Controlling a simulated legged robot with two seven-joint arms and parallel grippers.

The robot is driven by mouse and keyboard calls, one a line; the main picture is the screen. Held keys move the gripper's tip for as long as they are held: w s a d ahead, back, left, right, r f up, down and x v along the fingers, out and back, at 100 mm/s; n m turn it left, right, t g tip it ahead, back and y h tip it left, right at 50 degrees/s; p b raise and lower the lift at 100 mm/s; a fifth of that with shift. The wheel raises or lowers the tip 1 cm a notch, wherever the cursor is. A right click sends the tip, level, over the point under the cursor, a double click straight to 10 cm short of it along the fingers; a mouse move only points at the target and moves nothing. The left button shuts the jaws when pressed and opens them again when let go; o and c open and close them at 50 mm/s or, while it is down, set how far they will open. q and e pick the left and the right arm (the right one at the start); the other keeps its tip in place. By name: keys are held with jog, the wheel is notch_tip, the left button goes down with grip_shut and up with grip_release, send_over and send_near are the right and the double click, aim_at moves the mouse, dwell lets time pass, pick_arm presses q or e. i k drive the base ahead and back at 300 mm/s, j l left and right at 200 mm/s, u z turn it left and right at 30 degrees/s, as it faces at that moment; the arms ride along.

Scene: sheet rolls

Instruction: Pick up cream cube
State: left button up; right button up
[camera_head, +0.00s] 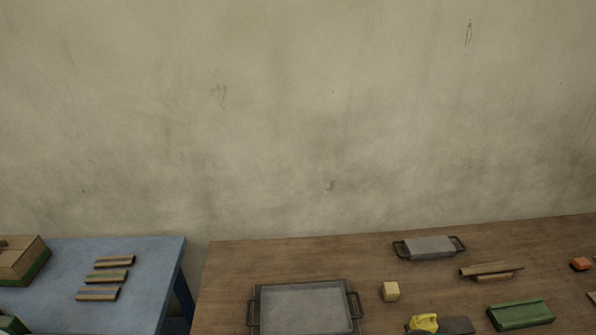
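The cream cube (390,291) sits on the brown wooden table (225,290), just right of the large grey tray and left of the yellow object. It stands apart from both. Neither of my grippers shows in the head view.
A large grey tray (256,310) with dark handles lies left of the cube. A smaller grey handled tray (430,247) is behind it. A yellow object (424,322), a green block (520,314), brown rolls (490,271) and an orange block (580,264) lie right. A blue table (150,270) stands left.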

aim_at(390, 292)
jog(key=i+l+z, duration=0.1)
jog(key=l+z, duration=0.15)
jog(key=z, duration=0.2)
jog(key=i+l+z, duration=0.15)
jog(key=z, duration=0.25)
jog(key=i+l+z, duration=0.15)
jog(key=z, duration=0.3)
jog(key=i+z, duration=0.2)
jog(key=z, duration=0.2)
jog(key=i+l, duration=0.1)
jog(key=i, duration=0.3)
